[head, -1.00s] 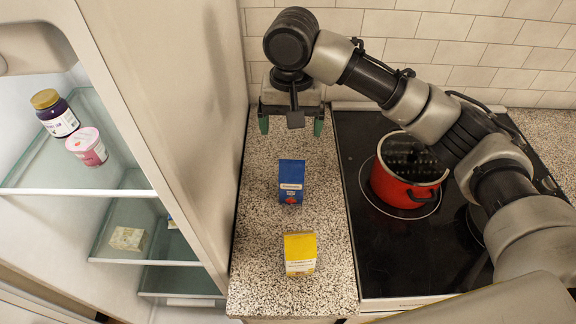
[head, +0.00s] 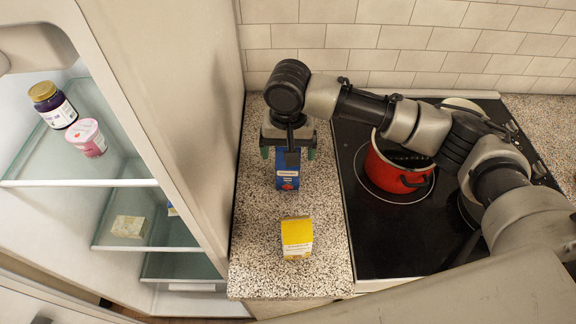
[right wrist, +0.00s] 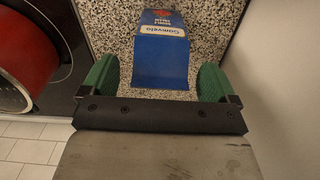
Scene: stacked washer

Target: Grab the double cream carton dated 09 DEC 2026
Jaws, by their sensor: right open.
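A blue carton (head: 288,179) stands on the speckled counter, with a white label band and a red mark on its front. In the right wrist view the blue carton (right wrist: 162,62) shows upside-down lettering; I cannot read a date on it. My right gripper (head: 288,154) is open above and behind it. In the right wrist view the carton's near end lies between the green fingers of the gripper (right wrist: 156,80), with a gap on each side. A yellow carton (head: 297,238) stands nearer the counter's front; its print is too small to read. My left gripper is not in view.
A red pot (head: 398,172) sits on the black hob (head: 380,245) right of the counter (head: 255,265). The open fridge on the left holds a dark jar (head: 55,108), a pink-lidded cup (head: 88,138) and a pale block (head: 129,227). The fridge's side wall borders the counter.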

